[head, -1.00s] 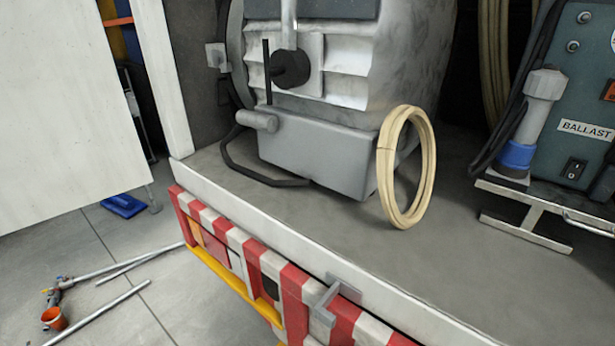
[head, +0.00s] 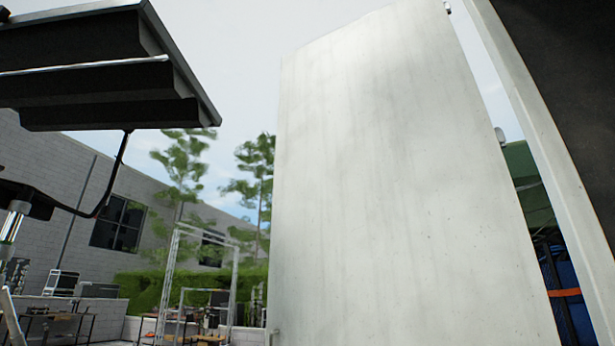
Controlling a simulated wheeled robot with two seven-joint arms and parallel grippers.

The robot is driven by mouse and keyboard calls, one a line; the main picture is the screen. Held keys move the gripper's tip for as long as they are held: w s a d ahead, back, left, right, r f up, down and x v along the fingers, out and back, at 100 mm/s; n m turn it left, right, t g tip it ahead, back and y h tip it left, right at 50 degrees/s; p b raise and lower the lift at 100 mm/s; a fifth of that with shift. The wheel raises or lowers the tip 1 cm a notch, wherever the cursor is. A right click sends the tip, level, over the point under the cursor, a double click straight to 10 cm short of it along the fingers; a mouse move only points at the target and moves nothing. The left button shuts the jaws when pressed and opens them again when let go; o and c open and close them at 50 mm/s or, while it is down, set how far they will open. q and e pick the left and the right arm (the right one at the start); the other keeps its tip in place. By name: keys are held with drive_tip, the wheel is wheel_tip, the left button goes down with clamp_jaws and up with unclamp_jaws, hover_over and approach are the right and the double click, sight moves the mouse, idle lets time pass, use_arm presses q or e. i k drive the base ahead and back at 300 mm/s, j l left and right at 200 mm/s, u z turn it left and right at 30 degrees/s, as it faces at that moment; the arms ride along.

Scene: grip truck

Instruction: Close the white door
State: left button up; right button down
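The white door (head: 400,190) is a tall plain panel that fills the middle and right of the head view. It stands swung open, with a gap between its right edge and the white door frame (head: 545,130) of the truck. Green and blue things show through that gap. The door's lower end is cut off by the bottom of the picture. Neither of my grippers is in view.
A dark overhead panel (head: 100,70) with a cable hangs at the upper left. Farther off are a metal truss frame (head: 175,270), work tables with gear (head: 60,318), a hedge (head: 150,290) and a grey brick building (head: 50,170). The dark truck interior (head: 570,70) is at the upper right.

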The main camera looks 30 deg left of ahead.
sight(398, 218)
drive_tip(key=u, duration=0.4)
drive_tip(key=i+j+u, duration=0.15)
drive_tip(key=i, duration=0.35)
drive_tip(key=i+u, duration=0.35)
drive_tip(key=i, duration=0.15)
drive_tip(key=i+l+u, duration=0.1)
drive_tip(key=i+u, duration=0.25)
drive_tip(key=i, duration=0.15)
drive_tip(key=i+l+u, duration=0.3)
drive_tip(key=i, duration=0.15)
drive_tip(key=i+j+u, duration=0.25)
drive_tip(key=i+u, duration=0.2)
drive_tip(key=i+j+u, duration=0.1)
drive_tip(key=i+u, duration=0.75)
drive_tip(key=i+j+z, duration=0.2)
drive_tip(key=i, duration=0.2)
drive_tip(key=i+z, duration=0.2)
drive_tip(key=i, duration=0.2)
drive_tip(key=i+j+z, duration=0.2)
drive_tip(key=i+z, duration=0.2)
drive_tip(key=z, duration=0.3)
drive_tip(key=i+z, duration=0.25)
drive_tip(key=z, duration=0.2)
drive_tip(key=i+j+z, duration=0.15)
drive_tip(key=z, duration=0.35)
drive_tip(key=i+j+z, duration=0.2)
drive_tip(key=z, duration=0.25)
